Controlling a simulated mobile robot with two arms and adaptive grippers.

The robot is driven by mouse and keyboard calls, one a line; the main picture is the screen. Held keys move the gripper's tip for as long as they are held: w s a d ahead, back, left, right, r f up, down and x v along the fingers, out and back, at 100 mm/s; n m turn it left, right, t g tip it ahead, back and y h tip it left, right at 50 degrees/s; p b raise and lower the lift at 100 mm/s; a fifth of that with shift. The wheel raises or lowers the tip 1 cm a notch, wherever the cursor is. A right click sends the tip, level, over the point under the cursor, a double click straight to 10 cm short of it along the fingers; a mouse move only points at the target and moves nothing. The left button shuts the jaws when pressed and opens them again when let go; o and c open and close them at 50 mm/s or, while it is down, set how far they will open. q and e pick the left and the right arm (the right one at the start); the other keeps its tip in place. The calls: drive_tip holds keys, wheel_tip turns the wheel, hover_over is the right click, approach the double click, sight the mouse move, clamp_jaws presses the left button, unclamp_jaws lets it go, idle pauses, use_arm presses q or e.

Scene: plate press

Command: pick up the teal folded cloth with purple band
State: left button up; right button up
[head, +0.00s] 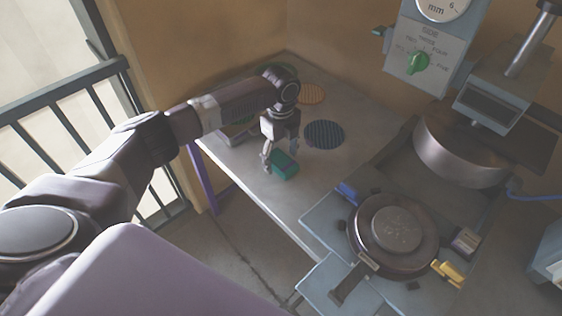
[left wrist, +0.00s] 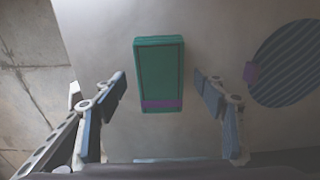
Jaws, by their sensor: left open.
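The teal folded cloth (head: 284,166) lies on the grey table near its left edge in the head view. In the left wrist view the cloth (left wrist: 159,70) is an upright teal rectangle with a purple band across its near end. My left gripper (head: 270,164) is right at the cloth in the head view and hides part of it. In the left wrist view my left gripper (left wrist: 161,88) is open, with one finger on each side of the cloth and a gap on both sides. My right gripper is not in view.
A dark blue ribbed disc (head: 324,134) lies right of the cloth, and an orange disc (head: 311,93) lies farther back. The press (head: 395,235) with a round plate stands to the right. The table's edge (head: 262,204) drops to the floor near the cloth.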

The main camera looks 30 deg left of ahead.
sight(281, 160)
use_arm(q)
drive_tip(key=c, duration=1.2)
drive_tip(key=shift+c, duration=0.2)
wheel_tip(281, 160, up, 20)
drive_tip(key=b, duration=0.2)
